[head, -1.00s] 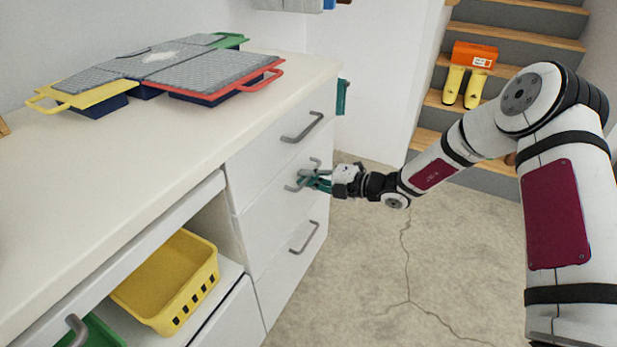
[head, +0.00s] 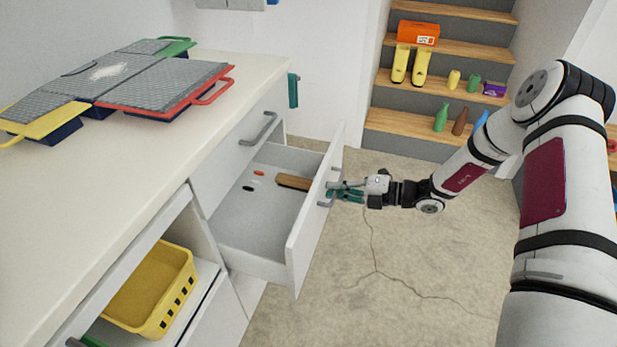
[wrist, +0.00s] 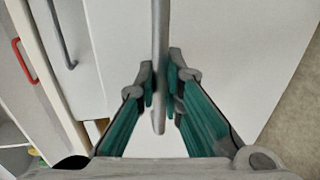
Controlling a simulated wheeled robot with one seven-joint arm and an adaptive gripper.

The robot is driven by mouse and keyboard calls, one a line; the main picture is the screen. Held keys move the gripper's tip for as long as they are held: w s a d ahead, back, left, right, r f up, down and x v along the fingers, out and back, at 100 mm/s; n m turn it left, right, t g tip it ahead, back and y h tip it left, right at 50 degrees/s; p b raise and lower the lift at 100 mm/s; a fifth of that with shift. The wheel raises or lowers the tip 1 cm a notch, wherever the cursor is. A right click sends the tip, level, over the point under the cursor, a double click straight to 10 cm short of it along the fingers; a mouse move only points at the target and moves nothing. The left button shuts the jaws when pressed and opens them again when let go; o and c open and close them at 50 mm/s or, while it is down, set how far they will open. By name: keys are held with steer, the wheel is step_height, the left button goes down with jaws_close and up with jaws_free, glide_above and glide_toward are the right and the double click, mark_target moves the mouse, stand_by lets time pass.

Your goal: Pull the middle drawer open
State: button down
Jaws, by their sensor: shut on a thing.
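The middle drawer (head: 252,201) is pulled well out of the white cabinet in the head view. Its front panel (head: 304,240) stands clear of the cabinet face. Inside lie a brown wooden item (head: 293,182), a small orange item (head: 259,173) and a dark oval spot. My gripper (head: 335,192), with green fingers, is shut on the grey drawer handle (wrist: 159,60) in front of the panel. In the wrist view the handle bar runs upright between the fingers (wrist: 165,95). The head view partly hides the handle behind the fingers.
The top drawer's handle (head: 259,129) sits just above on the closed top drawer. A yellow basket (head: 150,318) is in the open shelf at lower left. Toolboxes with a red handle (head: 213,84) lie on the countertop. Bare floor (head: 400,255) lies right of the drawer.

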steer(key=f+v, duration=0.2)
steer(key=v, duration=0.9)
steer(key=shift+s+d+f+p, duration=0.2)
steer(key=shift+d+p, duration=0.2)
steer(key=shift+d, duration=0.15)
steer(key=c, duration=2)
jaws_free()
steer(key=shift+o, duration=0.2)
steer(key=v, duration=1.2)
steer(key=shift+w, duration=0.1)
